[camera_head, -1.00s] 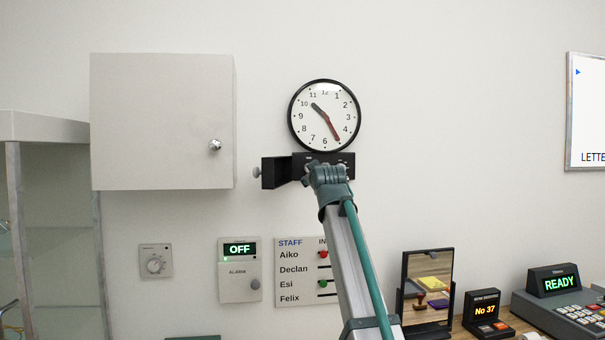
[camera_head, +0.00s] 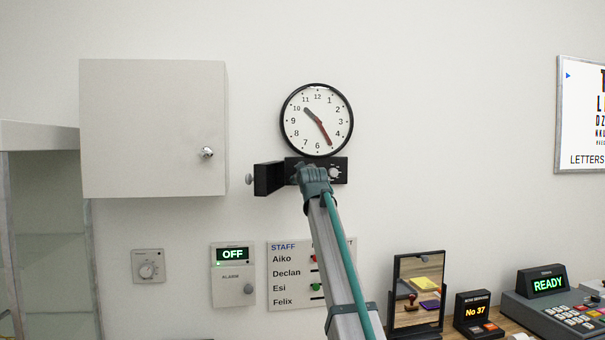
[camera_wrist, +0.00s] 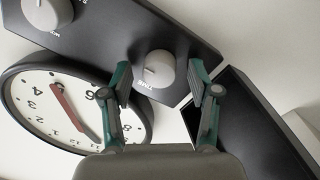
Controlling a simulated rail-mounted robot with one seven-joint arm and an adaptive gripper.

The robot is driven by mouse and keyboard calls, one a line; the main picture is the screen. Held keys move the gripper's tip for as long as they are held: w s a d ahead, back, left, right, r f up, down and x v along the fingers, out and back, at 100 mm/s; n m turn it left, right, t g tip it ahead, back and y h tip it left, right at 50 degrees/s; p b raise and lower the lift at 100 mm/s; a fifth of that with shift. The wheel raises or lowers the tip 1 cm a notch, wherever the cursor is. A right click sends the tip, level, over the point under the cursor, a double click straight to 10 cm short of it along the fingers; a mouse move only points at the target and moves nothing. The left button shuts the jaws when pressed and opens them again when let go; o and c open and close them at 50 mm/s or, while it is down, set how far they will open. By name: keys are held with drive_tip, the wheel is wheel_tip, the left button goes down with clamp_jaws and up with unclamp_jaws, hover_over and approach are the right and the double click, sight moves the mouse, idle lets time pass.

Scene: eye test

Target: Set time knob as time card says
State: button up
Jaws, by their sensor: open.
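A round clock (camera_head: 298,132) hangs on the wall, its dark hand near 10 and red hand near 5. A black control panel (camera_head: 341,162) sits just below it, with a pale knob (camera_head: 335,173) at its right. The wrist view shows the clock (camera_wrist: 35,90) at the left and the panel (camera_wrist: 110,30) turned over. A grey knob marked TIME (camera_wrist: 158,68) sits between my spread fingertips, with gaps both sides. My gripper (camera_wrist: 163,84) is open and holds nothing. In the head view my gripper (camera_head: 312,176) covers the panel's left part. I cannot make out a time card.
A black flap with a knob (camera_head: 268,179) stands out left of the panel, close to my right finger in the wrist view. A second knob (camera_wrist: 45,12) is at the panel's other end. A white cabinet (camera_head: 150,130) and staff board (camera_head: 288,300) are nearby.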

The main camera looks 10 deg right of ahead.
drive_tip(key=shift+c, duration=0.3)
drive_tip(key=c, duration=1.1)
drive_tip(key=shift+m, duration=0.3)
drive_tip(key=shift+d+r+m+g+y+b, duration=0.2)
drive_tip(key=shift+m+b, duration=1.35)
drive_tip(key=shift+m, duration=2.6)
drive_tip(key=shift+a+f+m+g+y+b, duration=0.2)
drive_tip(key=shift+m+b, duration=1.35)
drive_tip(key=shift+m, duration=2.6)
drive_tip(key=shift+d+r, duration=0.1)
drive_tip(key=shift+r, duration=0.05)
drive_tip(key=o, duration=1.2)
drive_tip(key=shift+y, duration=0.3)
drive_tip(key=shift+c, duration=0.2)
